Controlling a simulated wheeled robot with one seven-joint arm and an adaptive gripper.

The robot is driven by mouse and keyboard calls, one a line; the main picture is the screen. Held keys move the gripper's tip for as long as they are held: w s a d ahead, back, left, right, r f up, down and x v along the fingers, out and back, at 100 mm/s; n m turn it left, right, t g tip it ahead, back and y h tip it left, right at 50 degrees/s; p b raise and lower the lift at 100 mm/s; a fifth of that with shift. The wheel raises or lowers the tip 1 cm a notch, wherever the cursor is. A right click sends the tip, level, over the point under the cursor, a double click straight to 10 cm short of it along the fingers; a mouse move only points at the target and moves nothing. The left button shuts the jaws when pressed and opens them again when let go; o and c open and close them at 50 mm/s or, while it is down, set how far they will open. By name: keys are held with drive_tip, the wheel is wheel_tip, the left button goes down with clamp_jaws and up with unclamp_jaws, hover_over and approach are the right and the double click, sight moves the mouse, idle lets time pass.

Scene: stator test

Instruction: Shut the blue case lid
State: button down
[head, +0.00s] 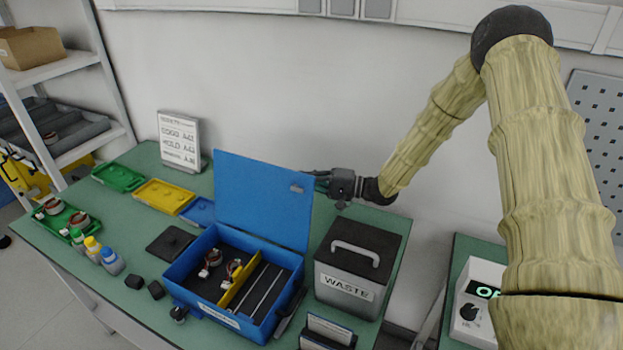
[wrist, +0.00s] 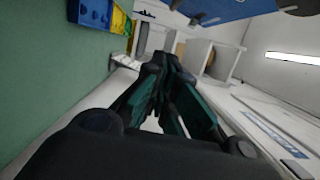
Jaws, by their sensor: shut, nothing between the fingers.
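The blue case (head: 232,325) stands on the green table with its blue lid (head: 262,200) raised nearly upright at the back. Inside, a yellow divider (head: 240,287) separates a compartment with small wound parts from one with thin rods. My gripper (head: 318,182) is shut and empty at the lid's upper right edge, partly behind it; I cannot tell whether it touches. In the wrist view my gripper (wrist: 160,68) points past a blue panel (wrist: 225,10) at the top, probably the lid.
A grey waste bin (head: 345,290) stands right of the case, below my gripper. Bottles (head: 110,260) and dark blocks stand at the front left. The wall is close behind.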

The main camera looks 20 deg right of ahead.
sight(263, 198)
drive_tip(key=a+p, duration=0.3)
drive_tip(key=a, duration=0.4)
drive_tip(key=shift+w+a+p, duration=0.2)
drive_tip(key=shift+a+p, duration=0.1)
drive_tip(key=shift+p, duration=0.05)
drive_tip(key=shift+s+r, duration=0.1)
drive_tip(key=shift+a, duration=0.2)
